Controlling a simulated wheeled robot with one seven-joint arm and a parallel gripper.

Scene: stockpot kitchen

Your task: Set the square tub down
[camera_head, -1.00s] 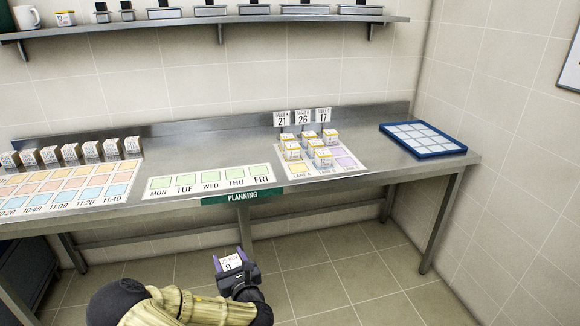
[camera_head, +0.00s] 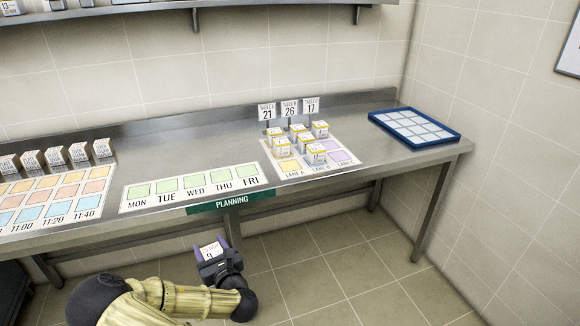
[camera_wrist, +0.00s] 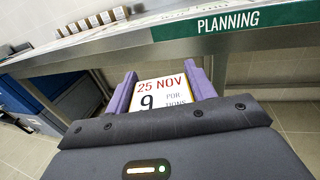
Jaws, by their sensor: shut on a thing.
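My gripper (camera_head: 209,250) is shut on the square tub (camera_head: 211,250), which has a white lid label. The wrist view shows the tub (camera_wrist: 160,92) between the two purple fingers, and its label reads "25 NOV", "9" and "PORTIONS". The tub is held in the air in front of the steel counter (camera_head: 340,127), below the level of its top. The lower part of the tub is hidden by my gripper.
The counter holds a weekday strip (camera_head: 195,186) with green squares, a lane mat (camera_head: 343,171) with several small tubs (camera_head: 316,153), and a blue tray (camera_head: 414,127). Table signs (camera_head: 289,108) stand behind the lanes. A green "PLANNING" sign (camera_head: 231,202) hangs on the front edge.

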